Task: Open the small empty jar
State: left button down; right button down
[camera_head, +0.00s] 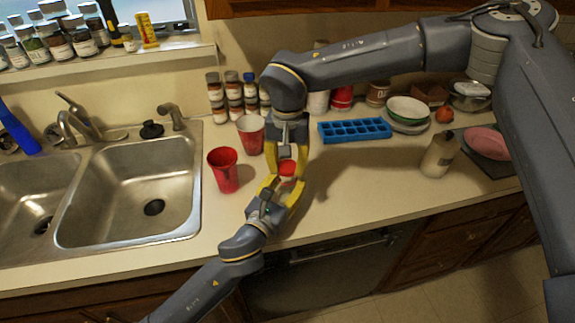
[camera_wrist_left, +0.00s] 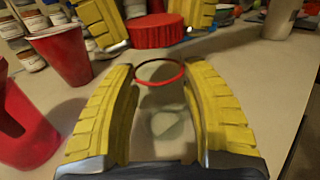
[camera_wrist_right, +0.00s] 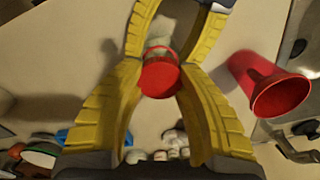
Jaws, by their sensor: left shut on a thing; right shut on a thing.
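The small clear jar (camera_wrist_left: 165,115) stands between the yellow fingers of my left gripper (camera_wrist_left: 158,85), which is shut on it. A thin red ring shows around its open mouth, and the inside looks empty. The red lid (camera_wrist_left: 157,31) is apart from the mouth, with a gap between them. My right gripper (camera_head: 289,158) is shut on the lid, which also shows in the head view (camera_head: 288,168) and the right wrist view (camera_wrist_right: 160,78). My left gripper (camera_head: 276,187) faces it from the front side. In the head view the fingers mostly hide the jar.
Two red cups (camera_head: 224,172) (camera_head: 251,136) stand left of the grippers, near the sink (camera_head: 132,180). Spice jars (camera_head: 232,88) and a blue ice tray (camera_head: 354,130) are behind. A bottle (camera_head: 438,155) stands to the right. The counter front right of the grippers is clear.

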aim_at(288, 166)
jog(key=shift+r, duration=1.95)
pick_arm(q)
jog(key=c, duration=0.5)
grip_release()
jog(key=shift+s, duration=0.1)
